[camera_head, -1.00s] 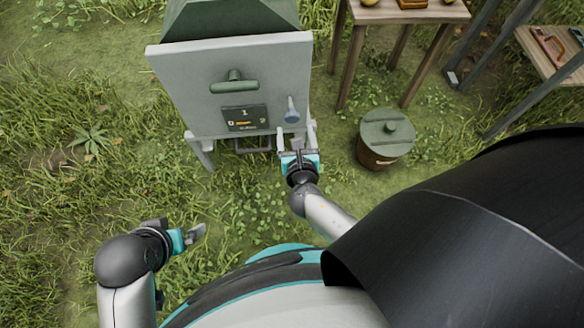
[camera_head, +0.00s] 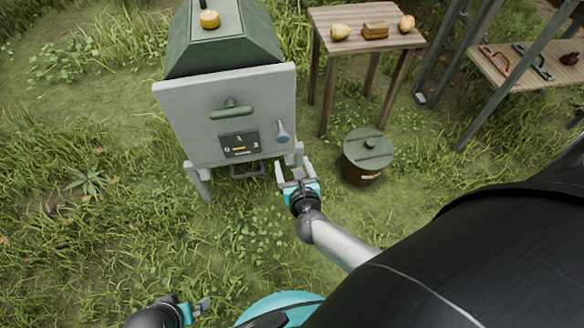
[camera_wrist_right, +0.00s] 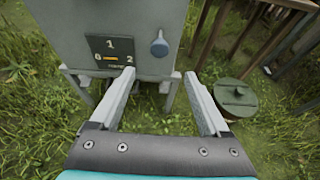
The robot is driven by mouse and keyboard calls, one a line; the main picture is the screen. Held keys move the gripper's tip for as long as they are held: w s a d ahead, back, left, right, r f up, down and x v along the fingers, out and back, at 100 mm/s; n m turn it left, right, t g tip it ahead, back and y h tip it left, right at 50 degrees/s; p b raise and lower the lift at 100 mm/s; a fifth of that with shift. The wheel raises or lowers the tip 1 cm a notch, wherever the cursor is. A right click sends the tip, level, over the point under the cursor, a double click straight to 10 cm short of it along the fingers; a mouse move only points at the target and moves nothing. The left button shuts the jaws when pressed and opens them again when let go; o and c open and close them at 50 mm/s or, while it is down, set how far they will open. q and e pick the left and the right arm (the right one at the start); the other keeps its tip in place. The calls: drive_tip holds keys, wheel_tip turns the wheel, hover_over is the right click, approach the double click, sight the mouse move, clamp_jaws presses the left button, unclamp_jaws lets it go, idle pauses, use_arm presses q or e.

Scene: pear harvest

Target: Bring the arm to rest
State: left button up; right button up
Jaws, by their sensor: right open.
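My right gripper (camera_head: 296,176) is open and empty, just in front of the lower right of a grey-and-green box on legs (camera_head: 185,115). In the right wrist view its two fingers (camera_wrist_right: 165,95) stand wide apart with only grass and the box's legs between them. My left gripper (camera_head: 200,308) is low at the bottom of the head view. Its fingertips point right, and how far apart they are does not show clearly.
The box front carries a green handle (camera_head: 231,109), a dial panel (camera_head: 239,145) and a blue-grey lever (camera_head: 282,132). A lidded barrel (camera_head: 362,172) stands right of my right gripper. A wooden table (camera_head: 345,18) holds pears and a brown block. Another bench (camera_head: 500,72) holds tools. Grass at left is open.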

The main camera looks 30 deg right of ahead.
idle(0.4)
drive_tip(key=s+d+f+m+g+h, duration=0.1)
drive_tip(key=s+f+m+g, duration=0.2)
drive_tip(key=m, duration=0.6)
drive_tip(key=s+d+m+g, duration=0.2)
drive_tip(key=s+m, duration=0.4)
drive_tip(key=m, duration=0.2)
drive_tip(key=s+a+m+g+y+p, duration=0.1)
drive_tip(key=s+a+m+g+y, duration=0.4)
drive_tip(key=s+a+m, duration=0.65)
use_arm(q)
drive_tip(key=s+a+r+g+p, duration=0.1)
drive_tip(key=s+r+p, duration=0.2)
drive_tip(key=s+p, duration=0.6)
drive_tip(key=s+a+r+g+p, duration=0.1)
drive_tip(key=s+a+r+p, duration=0.1)
drive_tip(key=s+p, duration=0.7)
drive_tip(key=r+p, duration=0.1)
drive_tip(key=p, duration=0.6)
use_arm(e)
drive_tip(key=s+d+r+m+g, duration=0.1)
drive_tip(key=s+d+r, duration=0.1)
drive_tip(key=s, duration=0.6)
drive_tip(key=s+d+r+m+g, duration=0.1)
drive_tip(key=s+d+r, duration=0.2)
drive_tip(key=s, duration=0.5)
drive_tip(key=shift+s+d, duration=0.3)
drive_tip(key=shift+d, duration=0.45)
